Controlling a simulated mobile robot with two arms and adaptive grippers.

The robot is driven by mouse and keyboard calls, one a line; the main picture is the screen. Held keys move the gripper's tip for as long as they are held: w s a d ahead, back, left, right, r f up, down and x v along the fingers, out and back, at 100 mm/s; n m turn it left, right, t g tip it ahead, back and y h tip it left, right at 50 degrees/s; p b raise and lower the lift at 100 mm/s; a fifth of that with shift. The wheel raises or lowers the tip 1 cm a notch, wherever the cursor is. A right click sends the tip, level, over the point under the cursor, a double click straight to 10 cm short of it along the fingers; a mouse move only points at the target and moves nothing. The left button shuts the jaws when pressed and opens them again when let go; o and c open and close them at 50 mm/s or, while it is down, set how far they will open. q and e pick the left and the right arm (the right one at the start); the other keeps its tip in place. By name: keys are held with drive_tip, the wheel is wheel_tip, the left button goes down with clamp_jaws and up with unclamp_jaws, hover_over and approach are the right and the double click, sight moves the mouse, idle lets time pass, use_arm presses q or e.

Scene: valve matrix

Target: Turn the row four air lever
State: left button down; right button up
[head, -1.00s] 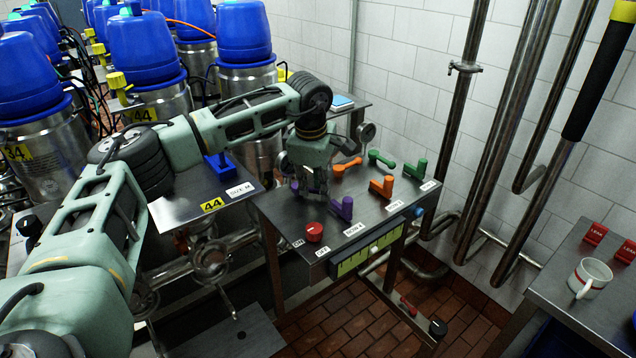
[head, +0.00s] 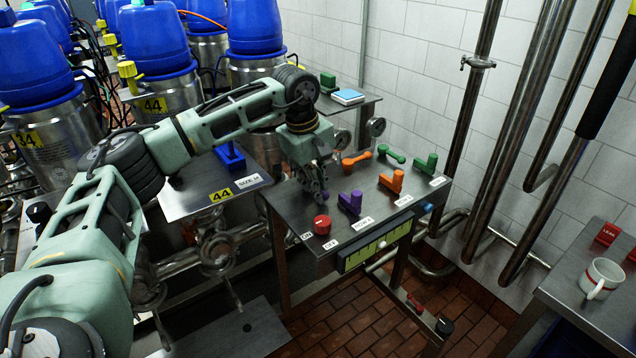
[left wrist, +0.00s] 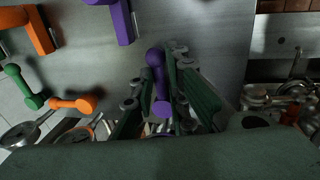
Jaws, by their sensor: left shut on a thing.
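My left gripper (head: 316,190) is over the near left part of the metal panel table (head: 290,205). It is shut on a purple lever, which shows between the fingers in the left wrist view (left wrist: 158,80). In the head view the gripper hides most of this lever. A second purple lever (head: 350,203) stands just to the right, apart from the gripper. Orange (head: 392,181) and green (head: 425,165) levers stand further right along the same edge. Another orange lever (head: 356,160) and green lever (head: 391,154) lie behind. My right gripper is out of view.
A red knob (head: 322,225) sits at the front edge, close to my left gripper. White labels run along that edge, too small to read surely. Blue-topped cans (head: 150,40) crowd the left. A side bench with a mug (head: 602,278) is at right.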

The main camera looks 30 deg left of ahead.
use_arm(q)
drive_tip(key=shift+w+a+r, duration=0.1)
drive_tip(key=shift+w+r, duration=0.1)
drive_tip(key=shift+r, duration=0.15)
drive_tip(key=c, duration=1.9)
unclamp_jaws()
drive_tip(key=shift+o, duration=0.2)
drive_tip(key=shift+f, duration=0.15)
wheel_tip(320, 180, up, 12)
drive_tip(key=s, duration=0.2)
drive_tip(key=shift+s+a+f, duration=0.15)
drive_tip(key=shift+a, duration=0.3)
